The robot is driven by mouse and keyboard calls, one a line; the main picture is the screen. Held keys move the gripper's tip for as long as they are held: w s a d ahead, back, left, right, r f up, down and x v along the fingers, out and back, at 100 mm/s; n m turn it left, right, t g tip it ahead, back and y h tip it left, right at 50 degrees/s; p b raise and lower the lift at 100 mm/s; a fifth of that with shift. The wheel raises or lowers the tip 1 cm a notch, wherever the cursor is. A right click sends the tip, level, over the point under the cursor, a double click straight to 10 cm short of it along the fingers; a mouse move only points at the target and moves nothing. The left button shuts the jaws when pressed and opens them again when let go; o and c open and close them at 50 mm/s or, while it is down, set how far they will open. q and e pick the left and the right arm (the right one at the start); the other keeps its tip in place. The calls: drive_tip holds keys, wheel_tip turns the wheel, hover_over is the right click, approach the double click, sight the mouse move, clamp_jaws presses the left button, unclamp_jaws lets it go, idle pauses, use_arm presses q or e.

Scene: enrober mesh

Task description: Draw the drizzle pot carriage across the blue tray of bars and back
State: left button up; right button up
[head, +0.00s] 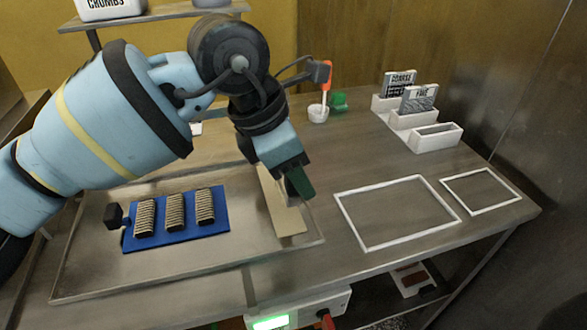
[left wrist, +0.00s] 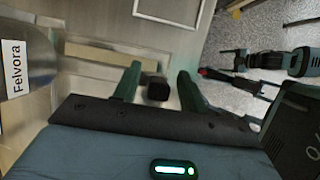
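The blue tray (head: 160,240) lies inside a shallow steel pan (head: 90,275), with three rows of ridged brown bars (head: 175,213) on it. A black knob (head: 113,215) sits at the tray's left end. My left gripper (head: 298,186) points down over the pan's right end, right of the tray, by a beige strip (head: 287,222). In the left wrist view its green fingers stand apart, with a dark block (left wrist: 157,89) showing between them and gaps on both sides; contact is not visible. I cannot clearly make out the drizzle pot carriage. My right gripper (left wrist: 238,61) appears small and unclear in the left wrist view.
Two white outlined areas (head: 368,243) (head: 447,188) on the right of the table are empty. White bins with cards (head: 433,138), a small white cup (head: 318,113) and a green item (head: 338,101) stand behind. A metal surface labelled Felvora (left wrist: 25,95) is close in the left wrist view.

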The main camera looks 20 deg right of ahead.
use_arm(q)
drive_tip(key=shift+a, duration=0.15)
drive_tip(key=shift+a+r, duration=0.15)
drive_tip(key=shift+r, duration=0.35)
drive_tip(key=v, duration=0.6)
drive_tip(key=shift+r, duration=0.35)
drive_tip(key=shift+a, duration=0.15)
